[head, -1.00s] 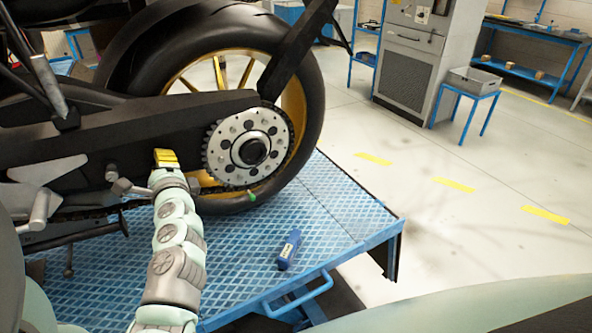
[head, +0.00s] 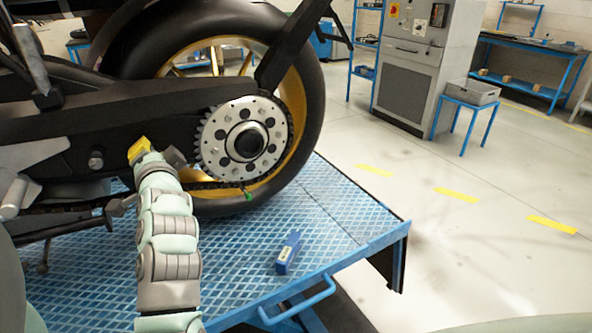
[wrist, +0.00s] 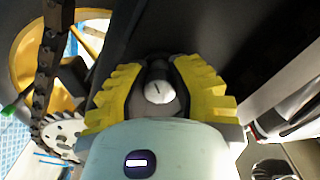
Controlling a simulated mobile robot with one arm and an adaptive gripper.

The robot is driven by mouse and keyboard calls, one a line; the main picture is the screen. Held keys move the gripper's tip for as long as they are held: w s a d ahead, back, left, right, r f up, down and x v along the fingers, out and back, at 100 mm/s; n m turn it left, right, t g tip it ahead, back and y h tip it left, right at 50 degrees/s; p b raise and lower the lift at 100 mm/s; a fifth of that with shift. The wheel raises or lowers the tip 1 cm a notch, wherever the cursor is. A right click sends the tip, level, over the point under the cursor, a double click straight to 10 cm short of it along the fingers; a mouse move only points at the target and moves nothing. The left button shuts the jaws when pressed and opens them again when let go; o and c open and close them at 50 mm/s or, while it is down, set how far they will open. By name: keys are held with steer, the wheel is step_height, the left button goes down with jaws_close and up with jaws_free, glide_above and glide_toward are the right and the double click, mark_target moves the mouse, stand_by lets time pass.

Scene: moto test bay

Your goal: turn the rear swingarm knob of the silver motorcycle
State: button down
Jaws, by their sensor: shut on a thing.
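The motorcycle's black swingarm (head: 60,130) runs across the left of the head view to the rear wheel (head: 300,100), with a silver sprocket (head: 243,140). My gripper (head: 142,148) is at the swingarm's lower edge, left of the sprocket; one yellow finger shows there. In the wrist view its two ridged yellow fingers (wrist: 158,88) stand on both sides of a small silver knob (wrist: 158,92) with a dark line on its face, and are shut on it. The head view hides this knob behind the gripper. A separate grey bolt (head: 96,160) sits further left.
The motorcycle stands on a blue patterned platform (head: 335,225). A blue box-like object (head: 288,252) lies on it, clear of my arm. A blue handle (head: 300,305) juts from the platform's front edge. Grey floor is free at right, before a cabinet (head: 410,75) and blue stand (head: 465,105).

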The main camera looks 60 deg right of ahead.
steer(key=n+b, duration=0.2)
steer(key=n, duration=0.1)
steer(key=n+b, duration=0.2)
steer(key=shift+f+n+b, duration=0.2)
steer(key=shift+n+b, duration=0.15)
steer(key=shift+n, duration=0.05)
steer(key=n+b, duration=0.2)
steer(key=shift+r+n, duration=0.1)
steer(key=shift+n, duration=0.2)
steer(key=n+b, duration=0.1)
steer(key=n, duration=0.2)
steer(key=shift+n, duration=0.3)
steer(key=n, duration=0.2)
steer(key=shift+r+n, duration=0.1)
steer(key=shift+n, duration=0.3)
steer(key=n, duration=0.3)
steer(key=shift+a+r+n+p, duration=0.1)
steer(key=shift+n+p, duration=0.2)
steer(key=shift+p, duration=0.1)
steer(key=n+p, duration=0.2)
steer(key=n, duration=0.3)
steer(key=shift+n, duration=0.3)
steer(key=c, duration=0.7)
jaws_free()
steer(key=shift+c, duration=0.2)
